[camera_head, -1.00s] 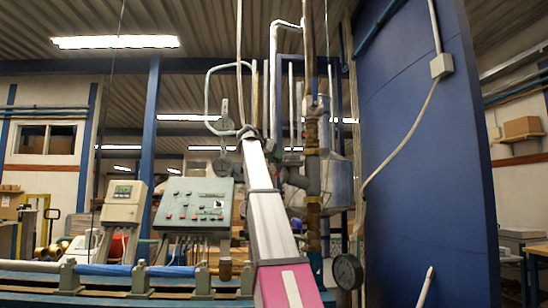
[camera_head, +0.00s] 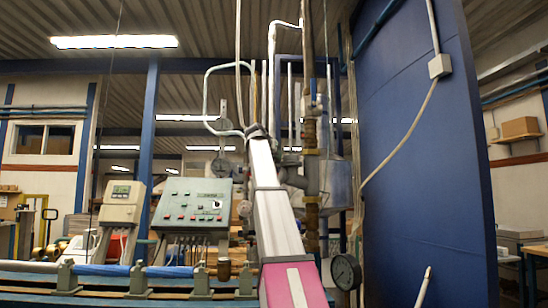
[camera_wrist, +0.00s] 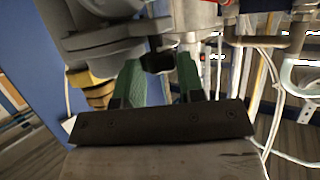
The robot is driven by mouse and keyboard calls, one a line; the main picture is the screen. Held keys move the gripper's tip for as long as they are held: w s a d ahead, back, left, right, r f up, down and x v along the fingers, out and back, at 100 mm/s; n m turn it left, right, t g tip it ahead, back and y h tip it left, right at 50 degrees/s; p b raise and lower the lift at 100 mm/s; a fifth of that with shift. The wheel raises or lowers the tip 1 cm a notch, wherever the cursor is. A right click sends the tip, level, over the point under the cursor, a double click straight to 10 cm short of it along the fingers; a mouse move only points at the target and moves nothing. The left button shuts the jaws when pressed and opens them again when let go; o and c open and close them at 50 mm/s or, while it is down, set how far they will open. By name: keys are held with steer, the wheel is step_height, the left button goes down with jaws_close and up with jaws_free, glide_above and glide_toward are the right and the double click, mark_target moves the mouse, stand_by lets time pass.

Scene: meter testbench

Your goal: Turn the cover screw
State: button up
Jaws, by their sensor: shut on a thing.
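The cover screw (camera_wrist: 157,60) appears as a small dark knob at the top middle of the wrist view. It sits on a grey cast body (camera_wrist: 105,38). My gripper (camera_wrist: 158,72) has two green fingers, one on each side of the dark knob, and is shut on it. The exact contact at the fingertips is partly hidden in shadow. In the head view my white and pink arm reaches up towards the pipework, and neither the screw nor the fingers can be made out there.
A blue wall panel (camera_head: 425,170) stands close on the right. Vertical pipes (camera_head: 311,130) and a round gauge (camera_head: 345,271) are just right of my arm. A green control panel (camera_head: 194,205) and a beige box (camera_head: 123,202) stand on the left above the bench pipe (camera_head: 100,269).

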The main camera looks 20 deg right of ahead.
steer(key=o, duration=0.9)
